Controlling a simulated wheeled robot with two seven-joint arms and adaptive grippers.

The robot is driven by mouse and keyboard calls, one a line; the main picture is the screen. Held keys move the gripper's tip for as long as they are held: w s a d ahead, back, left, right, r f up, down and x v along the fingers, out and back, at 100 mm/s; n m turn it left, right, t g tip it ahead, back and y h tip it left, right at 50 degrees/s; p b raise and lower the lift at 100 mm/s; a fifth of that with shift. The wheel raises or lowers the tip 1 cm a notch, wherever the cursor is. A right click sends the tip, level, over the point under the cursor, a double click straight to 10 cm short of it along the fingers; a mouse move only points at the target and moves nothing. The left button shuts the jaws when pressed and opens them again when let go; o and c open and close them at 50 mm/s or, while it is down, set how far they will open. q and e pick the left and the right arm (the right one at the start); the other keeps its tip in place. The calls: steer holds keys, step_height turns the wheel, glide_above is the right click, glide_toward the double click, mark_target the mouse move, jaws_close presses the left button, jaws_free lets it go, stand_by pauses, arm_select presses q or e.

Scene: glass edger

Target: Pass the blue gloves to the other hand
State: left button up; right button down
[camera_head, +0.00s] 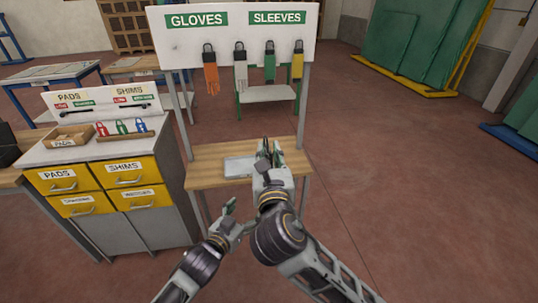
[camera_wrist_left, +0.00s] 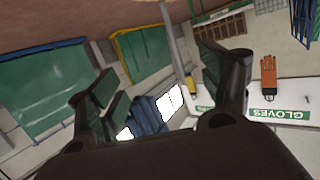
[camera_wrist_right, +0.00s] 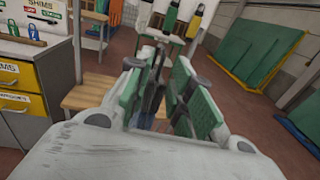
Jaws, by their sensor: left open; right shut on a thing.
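The blue gloves (camera_wrist_right: 150,108) show as a dark blue strip between the fingers of my right gripper (camera_wrist_right: 168,88), which is shut on them. In the left wrist view the blue gloves (camera_wrist_left: 148,114) appear between the spread fingers of my left gripper (camera_wrist_left: 165,85); I cannot tell how far off they are. In the head view my right gripper (camera_head: 268,150) is in front of the workbench and hides the gloves. My left gripper (camera_head: 240,214) is open and empty, lower and to the left of it.
A wooden-topped bench (camera_head: 207,157) bears a grey tray (camera_head: 240,167). Above it a sign board (camera_head: 235,45) carries hanging orange, white, green and yellow items. A grey cabinet (camera_head: 152,225) with yellow drawers stands at left.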

arm_select(q)
steer(key=a+f+g+y, duration=0.1)
steer(key=a+f+g, duration=0.15)
steer(key=f, duration=0.85)
steer(key=a+f+g+y, duration=0.15)
steer(key=a+f, duration=0.25)
steer(key=f, duration=0.7)
steer(key=s+a+f+n+g+y, duration=0.1)
steer(key=s+a+f, duration=0.15)
steer(key=f, duration=0.35)
steer(key=s+a+f+g, duration=0.1)
steer(key=s+f, duration=0.3)
steer(key=f, duration=0.2)
steer(key=s+a+f+n+y, duration=0.1)
steer(key=s+a+f, duration=0.15)
steer(key=f, duration=0.45)
steer(key=s+a+f+g, duration=0.1)
steer(key=s+f+g, duration=0.1)
steer(key=s+f, duration=0.5)
steer(key=s+a+f+g, duration=0.1)
steer(key=s+f+g, duration=0.2)
steer(key=s, duration=1.4)
steer(key=s+a+f+g+y, duration=0.1)
steer(key=s+f+g, duration=0.1)
steer(key=s+f, duration=0.9)
steer(key=shift+s+a, duration=0.25)
steer(key=shift+s, duration=0.15)
